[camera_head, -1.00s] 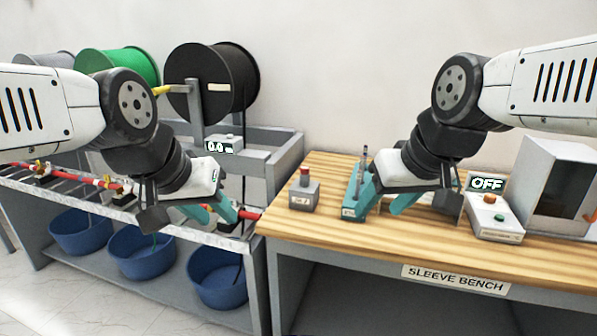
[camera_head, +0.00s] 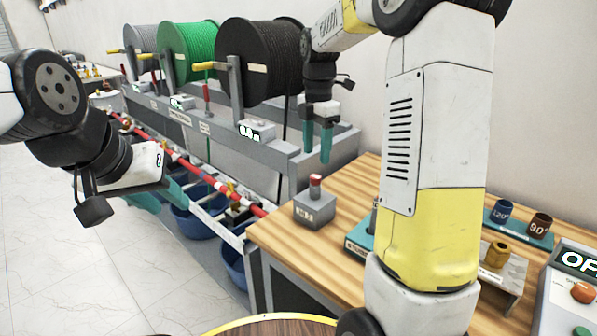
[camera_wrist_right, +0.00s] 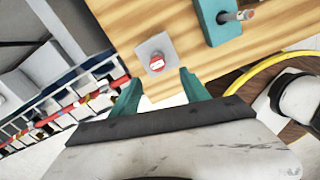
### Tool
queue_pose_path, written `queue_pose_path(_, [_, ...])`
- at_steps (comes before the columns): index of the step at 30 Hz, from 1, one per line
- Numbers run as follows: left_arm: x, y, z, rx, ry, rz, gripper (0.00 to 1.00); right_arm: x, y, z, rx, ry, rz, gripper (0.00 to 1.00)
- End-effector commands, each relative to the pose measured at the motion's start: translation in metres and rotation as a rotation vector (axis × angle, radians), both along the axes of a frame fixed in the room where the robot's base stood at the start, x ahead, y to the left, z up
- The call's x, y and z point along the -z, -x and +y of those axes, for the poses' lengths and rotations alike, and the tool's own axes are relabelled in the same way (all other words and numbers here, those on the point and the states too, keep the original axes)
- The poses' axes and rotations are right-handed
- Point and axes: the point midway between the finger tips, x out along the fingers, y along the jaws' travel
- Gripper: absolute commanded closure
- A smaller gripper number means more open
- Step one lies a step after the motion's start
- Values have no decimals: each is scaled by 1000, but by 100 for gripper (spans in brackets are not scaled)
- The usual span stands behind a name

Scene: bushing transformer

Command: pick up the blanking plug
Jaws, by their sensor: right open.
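A small red plug with a pale band (camera_head: 315,185), which I take to be the blanking plug, stands upright in a grey block (camera_head: 315,208) on the wooden bench. In the right wrist view the red plug (camera_wrist_right: 156,63) is seen from above, just beyond and between my fingertips. My right gripper (camera_head: 318,150) is open and empty, pointing down, above and apart from the plug; its two teal fingers also show in the right wrist view (camera_wrist_right: 162,76). My left gripper (camera_head: 168,203) looks open and empty, off to the left, away from the bench.
A teal holder (camera_head: 358,243) with an upright rod, partly hidden by my right arm, stands near the block. A teal stand with cups (camera_head: 518,232) and a control box (camera_head: 570,290) are further right. Cable reels (camera_head: 258,62) on a grey rack stand behind.

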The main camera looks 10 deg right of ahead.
Motion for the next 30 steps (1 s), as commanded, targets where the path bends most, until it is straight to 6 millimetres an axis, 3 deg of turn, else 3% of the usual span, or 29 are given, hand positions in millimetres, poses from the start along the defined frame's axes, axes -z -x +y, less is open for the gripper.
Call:
queue_pose_path(18, [0,0,0,0,0,0,64,74,-5,-2,-15,1,7,46])
queue_pose_path(27, [0,0,0,0,0,0,64,79,-6,-2,-15,2,4,46])
queue_pose_path(30, [0,0,0,0,0,0,64,79,-6,-2,-15,2,4,64])
